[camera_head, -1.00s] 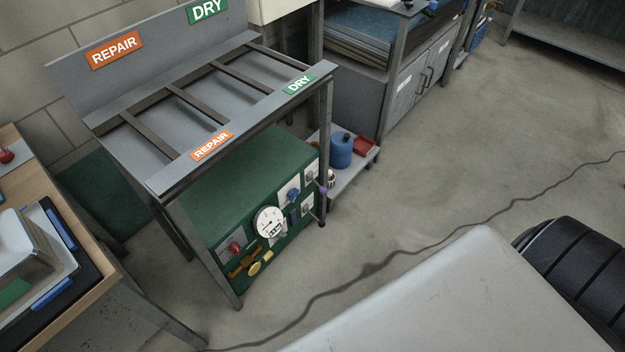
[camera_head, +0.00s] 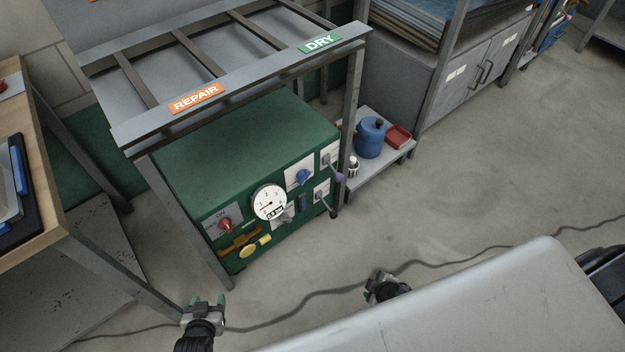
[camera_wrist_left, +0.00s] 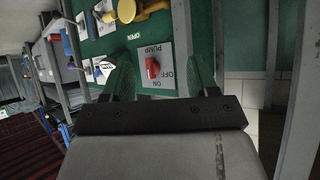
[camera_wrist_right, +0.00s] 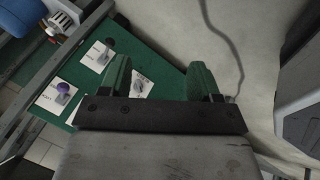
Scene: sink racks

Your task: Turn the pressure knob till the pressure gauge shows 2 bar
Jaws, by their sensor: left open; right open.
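The white round pressure gauge (camera_head: 268,203) sits on the front of a green cabinet (camera_head: 250,150) under the rack. Its needle and small digital readout are too small to read surely. My left gripper (camera_head: 208,300) is open and empty, in front of the cabinet. My right gripper (camera_head: 378,279) is open and empty, farther right.
A yellow knob and handle (camera_head: 250,248) sit low on the panel. A purple-tipped lever (camera_head: 338,176) juts out at right. The rack's front leg (camera_head: 185,220) stands before the cabinet's left edge. A blue canister (camera_head: 370,140) stands on a low shelf. A cable crosses the floor.

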